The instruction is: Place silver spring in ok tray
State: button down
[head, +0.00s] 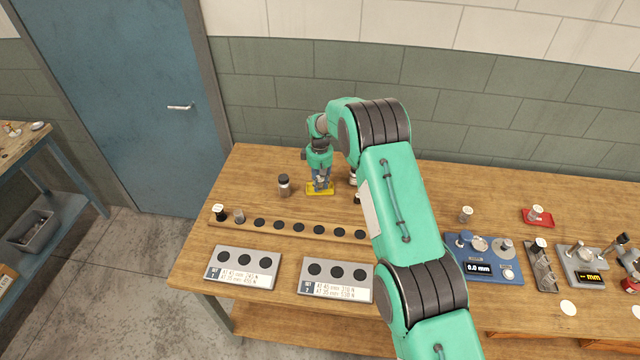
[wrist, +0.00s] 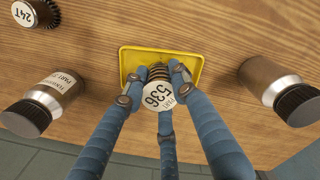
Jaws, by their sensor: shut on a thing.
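My gripper (head: 320,180) is low over the yellow tray (head: 311,192) at the back of the bench. In the wrist view its fingers (wrist: 153,78) are closed around a coil spring (wrist: 158,72). The spring has a round white tag reading 536, and only a few dark coils show between the fingers. The spring stands over the yellow tray (wrist: 197,58), within its rim; I cannot tell whether it touches the floor. The spring's colour is hard to judge. No OK marking is readable on the tray.
A capped bottle (head: 284,185) stands left of the yellow tray; a brown bottle (wrist: 272,85) is on its other side. A wooden rack (head: 290,228) with dark holes lies in front, before two label plates. A red tray (head: 547,223) and gauges (head: 484,262) are at right.

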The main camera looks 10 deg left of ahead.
aim_at(320, 179)
jog(key=shift+s+f, duration=0.15)
jog(key=shift+f, duration=0.3)
jog(key=c, duration=1.4)
grip_release()
jog(key=shift+d+f, duration=0.1)
jog(key=shift+f, duration=0.25)
jog(key=shift+s, duration=0.1)
jog(key=shift+r, duration=0.25)
jog(key=shift+w+r, duration=0.25)
jog(key=shift+r, duration=0.5)
notch_tip(320, 179, up, 12)
jog(key=shift+f, duration=0.25)
